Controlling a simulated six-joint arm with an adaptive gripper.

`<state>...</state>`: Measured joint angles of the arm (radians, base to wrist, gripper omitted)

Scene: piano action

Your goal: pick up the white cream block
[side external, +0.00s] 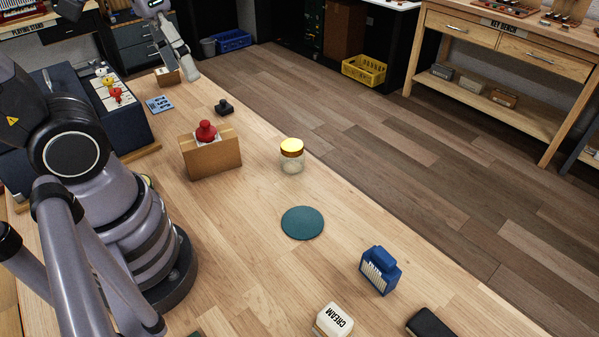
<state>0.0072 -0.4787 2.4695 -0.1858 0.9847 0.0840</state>
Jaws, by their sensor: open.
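The white cream block (334,321) sits at the bottom edge of the side external view. Its top is white with the black word CREAM, and its lower part is cut off by the frame edge. Nothing is touching the part of it that shows.
A blue block with a striped face (380,271) and a dark block (431,323) are to the right of the cream block. Bare wood surrounds the disc.

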